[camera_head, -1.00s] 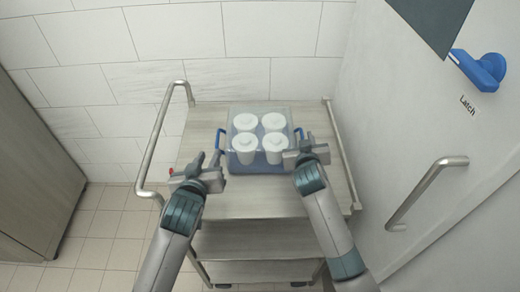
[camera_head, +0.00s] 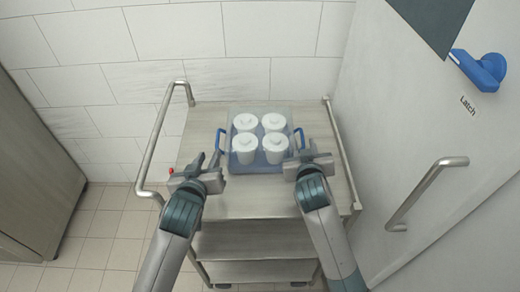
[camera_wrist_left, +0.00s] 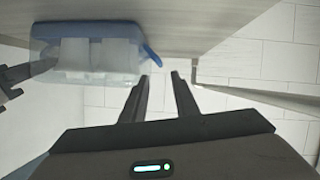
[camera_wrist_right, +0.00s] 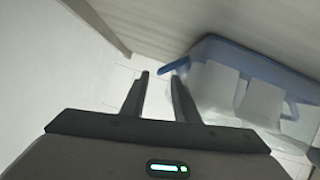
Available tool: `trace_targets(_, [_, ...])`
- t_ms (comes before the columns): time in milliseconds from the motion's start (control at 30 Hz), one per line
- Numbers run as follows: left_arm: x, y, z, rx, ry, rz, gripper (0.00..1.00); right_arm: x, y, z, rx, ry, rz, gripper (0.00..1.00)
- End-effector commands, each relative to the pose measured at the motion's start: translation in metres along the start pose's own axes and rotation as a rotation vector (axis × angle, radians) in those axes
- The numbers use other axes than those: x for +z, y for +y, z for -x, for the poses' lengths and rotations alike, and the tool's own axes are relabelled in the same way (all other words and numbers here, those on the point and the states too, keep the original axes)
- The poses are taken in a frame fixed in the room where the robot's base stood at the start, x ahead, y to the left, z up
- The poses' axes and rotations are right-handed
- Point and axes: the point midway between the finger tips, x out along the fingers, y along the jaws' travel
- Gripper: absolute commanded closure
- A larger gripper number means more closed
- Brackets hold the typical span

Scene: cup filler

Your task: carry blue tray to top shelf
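The blue tray (camera_head: 258,168) stands on the cart's top with white lidded cups (camera_head: 275,146) in it. It has a blue handle on each side, the left (camera_head: 219,140) and the right (camera_head: 299,137). The tray also shows in the left wrist view (camera_wrist_left: 100,72) and the right wrist view (camera_wrist_right: 245,57). My left gripper (camera_head: 208,160) is open and empty, just in front of the left handle. My right gripper (camera_head: 311,152) is open and empty, near the right handle. In both wrist views the handle lies close to the fingertips, not clearly between them.
The wooden cart (camera_head: 250,205) has lower shelves and a metal rail (camera_head: 155,145) on its left. A door with a blue latch (camera_head: 483,70) and a bar handle (camera_head: 428,192) is at right. A cabinet (camera_head: 35,160) stands at left. The cart top in front of the tray is clear.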

Motion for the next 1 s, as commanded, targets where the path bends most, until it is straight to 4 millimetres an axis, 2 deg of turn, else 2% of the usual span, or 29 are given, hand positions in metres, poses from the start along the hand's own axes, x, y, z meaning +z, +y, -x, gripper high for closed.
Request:
trace_targets(33, [0.0,0.0,0.0,0.0,0.0,0.0,0.72,0.001,0.0,0.011,-0.001,-0.001,-0.003,0.72])
trace_targets(200, [0.0,0.0,0.0,0.0,0.0,0.0,0.72,0.001,0.0,0.039,0.0,-0.001,-0.002,0.72])
trace_targets(400, [0.0,0.0,0.0,0.0,0.0,0.0,0.72,0.001,0.0,0.059,0.0,-0.002,-0.001,0.72])
trace_targets(1000, [0.0,0.0,0.0,0.0,0.0,0.0,0.72,0.0,0.0,0.064,0.001,-0.001,0.0,0.72])
